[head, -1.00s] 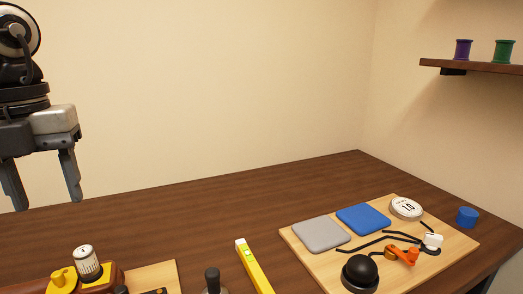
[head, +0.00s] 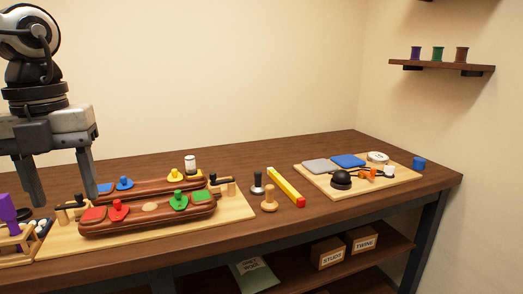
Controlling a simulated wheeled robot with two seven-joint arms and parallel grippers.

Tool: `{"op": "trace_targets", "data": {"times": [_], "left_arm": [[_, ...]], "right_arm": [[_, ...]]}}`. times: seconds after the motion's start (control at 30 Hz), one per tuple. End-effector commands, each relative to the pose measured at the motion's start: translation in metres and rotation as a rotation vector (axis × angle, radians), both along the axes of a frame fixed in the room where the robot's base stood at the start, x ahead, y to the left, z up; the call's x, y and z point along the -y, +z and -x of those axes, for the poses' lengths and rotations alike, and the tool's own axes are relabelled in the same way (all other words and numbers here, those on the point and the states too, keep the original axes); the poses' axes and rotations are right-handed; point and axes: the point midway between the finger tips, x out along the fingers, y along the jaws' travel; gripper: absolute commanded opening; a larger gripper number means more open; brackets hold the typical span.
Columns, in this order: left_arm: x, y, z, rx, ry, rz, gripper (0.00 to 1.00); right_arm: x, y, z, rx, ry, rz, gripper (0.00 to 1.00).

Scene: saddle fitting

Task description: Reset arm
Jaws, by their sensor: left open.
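My left gripper (head: 62,185) shows at the left of the head view, its two fingers pointing down and spread apart with nothing between them. It hangs over the left part of the dark wooden workbench (head: 240,168), and its fingers overlap the view of the bench's left end. I cannot tell how high it is above the bench. My right gripper is not in view.
A light board (head: 232,211) bears dark red wooden pieces (head: 146,209) with coloured knobs. Another board (head: 322,184) holds pads and a black dome (head: 341,179). A wall shelf (head: 440,66) carries spools.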

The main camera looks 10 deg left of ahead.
Motion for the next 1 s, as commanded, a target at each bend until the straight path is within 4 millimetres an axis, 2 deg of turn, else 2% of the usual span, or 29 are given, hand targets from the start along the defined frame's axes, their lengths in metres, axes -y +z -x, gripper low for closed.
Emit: {"op": "trace_targets", "data": {"times": [0.17,0.37,0.57,0.77,0.9,1.0], "left_arm": [[0.003,-0.029,-0.006,0.022,0.003,0.187,0.54],[0.011,-0.062,-0.013,0.065,0.029,0.418,0.54],[0.023,-0.101,-0.021,0.138,0.114,0.712,0.54],[0.038,-0.156,-0.031,0.275,0.375,1.118,0.54],[0.043,-0.202,-0.033,0.373,0.678,1.342,0.54],[0.048,-0.238,-0.028,0.418,0.935,1.442,0.54]], "right_arm": [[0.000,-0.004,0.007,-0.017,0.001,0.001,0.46],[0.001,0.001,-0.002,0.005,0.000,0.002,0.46],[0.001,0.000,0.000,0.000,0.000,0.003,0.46],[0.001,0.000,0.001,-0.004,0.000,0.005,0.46],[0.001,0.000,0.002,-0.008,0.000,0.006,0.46],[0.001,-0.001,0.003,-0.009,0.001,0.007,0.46]]}}
